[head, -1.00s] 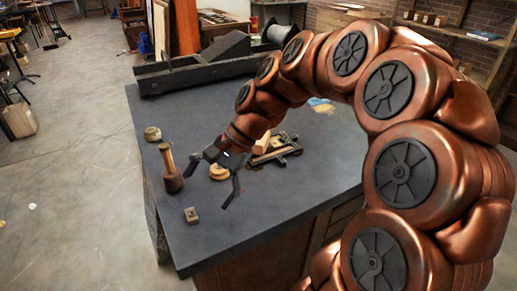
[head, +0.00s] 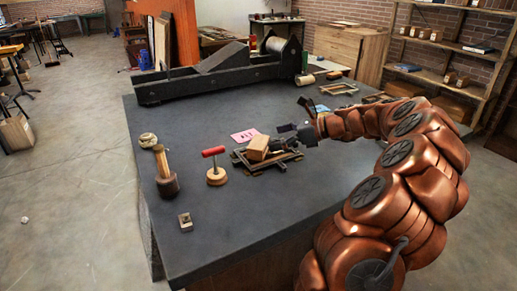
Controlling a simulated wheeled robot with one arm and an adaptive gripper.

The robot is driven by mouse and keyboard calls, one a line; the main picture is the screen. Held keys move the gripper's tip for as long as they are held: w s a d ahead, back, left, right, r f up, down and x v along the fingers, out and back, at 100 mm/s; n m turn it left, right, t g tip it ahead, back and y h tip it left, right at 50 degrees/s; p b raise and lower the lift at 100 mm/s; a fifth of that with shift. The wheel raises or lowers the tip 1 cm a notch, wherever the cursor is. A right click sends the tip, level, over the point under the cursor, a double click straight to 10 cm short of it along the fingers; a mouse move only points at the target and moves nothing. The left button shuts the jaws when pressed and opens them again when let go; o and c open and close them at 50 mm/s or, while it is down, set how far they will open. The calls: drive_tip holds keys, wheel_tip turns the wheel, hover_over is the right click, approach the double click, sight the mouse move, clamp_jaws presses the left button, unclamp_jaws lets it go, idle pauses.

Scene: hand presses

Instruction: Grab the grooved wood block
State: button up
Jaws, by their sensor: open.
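A small wood block (head: 185,221) with a dark notch or hole in its top lies on the dark tabletop (head: 240,230) near the front left edge. A plainer, larger tan wood block (head: 257,147) rests on a dark wooden frame (head: 268,159) at mid-table. I cannot tell for sure which is the grooved one; the small one shows the notch. My gripper (head: 294,116) is open, with its fingers spread, to the right of the frame and above the table. Nothing shows between its fingers.
A red-handled tool with a round wood base (head: 215,168), a mallet-like wooden tool (head: 166,174) and a pale round object (head: 148,140) stand on the left. A pink card (head: 245,135) lies behind the frame. A long black press (head: 215,73) crosses the back.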

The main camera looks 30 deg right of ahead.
sight(262, 142)
drive_tip(key=shift+x, duration=3.15)
drive_tip(key=shift+s+f, duration=0.2)
drive_tip(key=shift+c, duration=0.2)
drive_tip(key=c, duration=0.8)
